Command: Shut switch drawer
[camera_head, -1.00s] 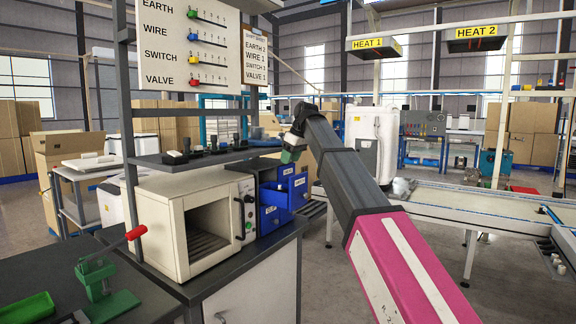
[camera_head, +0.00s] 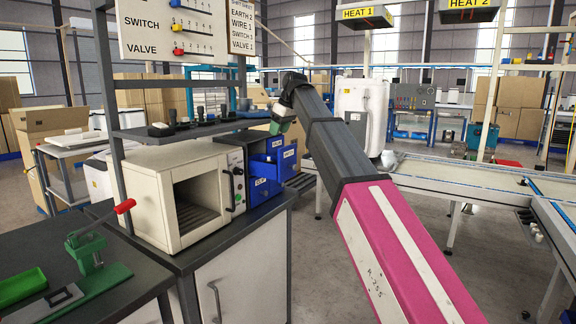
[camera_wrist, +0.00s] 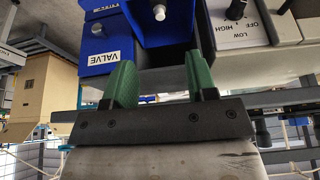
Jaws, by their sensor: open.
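A blue drawer unit (camera_head: 258,148) stands on the bench, right of the cream oven. In the wrist view, a drawer front labelled VALVE (camera_wrist: 105,57) is at left. Beside it a blue drawer with a round knob (camera_wrist: 158,12) stands out; its label is not visible. My gripper (camera_head: 281,122) hangs just above the drawers. Its green fingers (camera_wrist: 162,75) are apart with nothing between them.
The cream oven (camera_head: 150,205) with an open front is left of the drawers. A dark shelf (camera_head: 190,128) with small items runs above it. A green press with a red handle (camera_head: 90,255) stands at front left. A conveyor (camera_head: 450,178) lies to the right, with open floor before it.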

